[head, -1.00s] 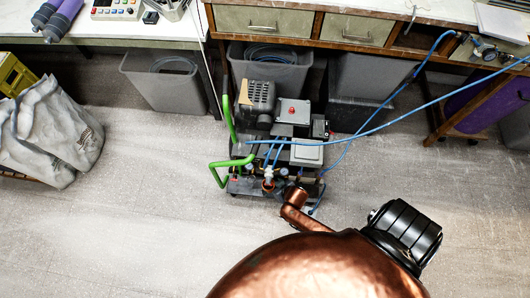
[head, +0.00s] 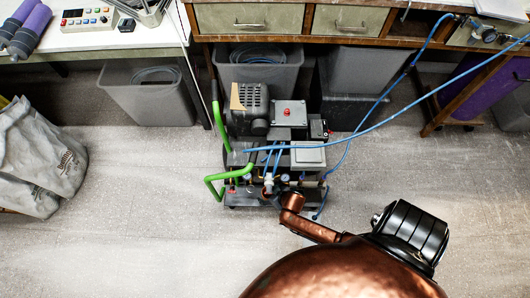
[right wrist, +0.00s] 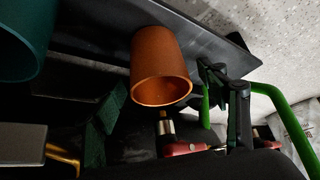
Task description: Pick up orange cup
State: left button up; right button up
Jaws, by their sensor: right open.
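The orange cup (right wrist: 160,66) is in the right wrist view near the middle, its open rim toward the lower part of the picture. My right gripper (right wrist: 166,84) is open, with one dark finger left of the cup and one right of it. The cup appears between or just beyond the fingers, and I see no contact. In the head view my copper arm ends at the front of a compressor cart (head: 308,157). I cannot clearly make out the cup or the right gripper there. My left gripper is not in view.
A teal cup (right wrist: 20,40) is at the upper left of the wrist view. The cart's green handle (head: 215,180) is close by; blue hoses (head: 400,116) cross over the cart. Grey bins (head: 152,95) stand under the benches.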

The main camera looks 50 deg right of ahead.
jog(key=shift+w, duration=0.1)
jog(key=c, duration=1.3)
jog(key=shift+c, duration=0.2)
